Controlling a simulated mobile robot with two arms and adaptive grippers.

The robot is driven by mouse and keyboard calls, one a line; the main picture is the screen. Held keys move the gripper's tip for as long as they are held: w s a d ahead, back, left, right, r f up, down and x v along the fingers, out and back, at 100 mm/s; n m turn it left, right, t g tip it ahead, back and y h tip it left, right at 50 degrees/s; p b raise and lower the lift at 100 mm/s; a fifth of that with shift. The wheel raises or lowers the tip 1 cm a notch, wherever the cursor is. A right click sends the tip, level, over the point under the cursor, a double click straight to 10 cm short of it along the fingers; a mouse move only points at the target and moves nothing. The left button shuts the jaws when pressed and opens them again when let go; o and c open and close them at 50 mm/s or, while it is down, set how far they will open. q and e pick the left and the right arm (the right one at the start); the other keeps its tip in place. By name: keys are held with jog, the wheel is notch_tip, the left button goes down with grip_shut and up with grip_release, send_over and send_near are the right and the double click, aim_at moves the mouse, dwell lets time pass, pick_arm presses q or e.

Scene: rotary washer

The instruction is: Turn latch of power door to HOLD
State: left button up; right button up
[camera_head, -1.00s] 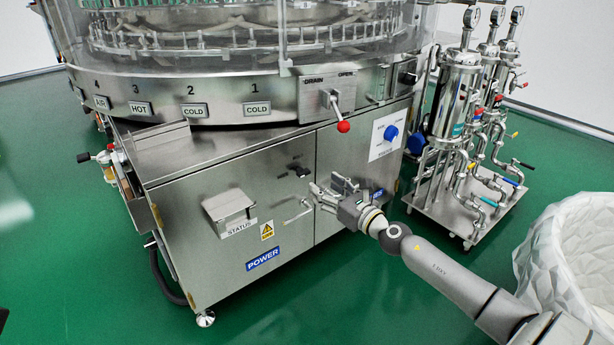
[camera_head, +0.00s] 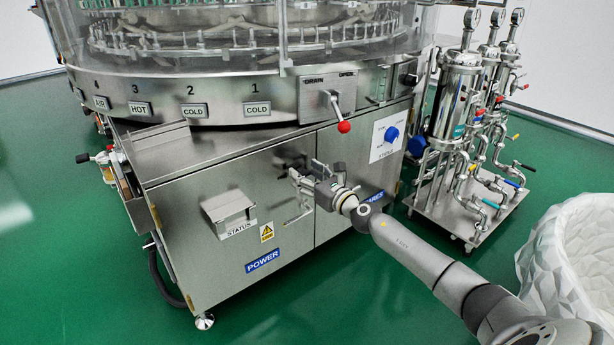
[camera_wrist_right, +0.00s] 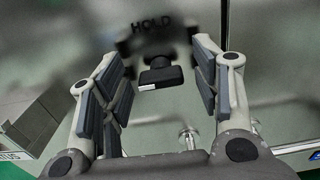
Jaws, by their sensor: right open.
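The power door (camera_head: 200,190) is the left metal door of the washer cabinet, with a blue POWER label (camera_head: 262,260) low on it. My right gripper (camera_head: 304,172) is in front of the door's upper right part and hides most of the latch in the head view. In the right wrist view, the black latch (camera_wrist_right: 160,76) lies between the spread fingers of my right gripper (camera_wrist_right: 157,62), with a visible gap on both sides. The word HOLD (camera_wrist_right: 152,26) is above it on a dark, blurred plate. My left gripper is not in view.
A bar handle (camera_head: 301,208) sits on the door just below my right gripper. A status box (camera_head: 230,208) projects from the door at left. A red-knobbed lever (camera_head: 344,126) is above. A filter cart (camera_head: 455,190) and a white bin (camera_head: 575,260) stand at right.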

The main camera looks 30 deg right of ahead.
jog(key=c, duration=1)
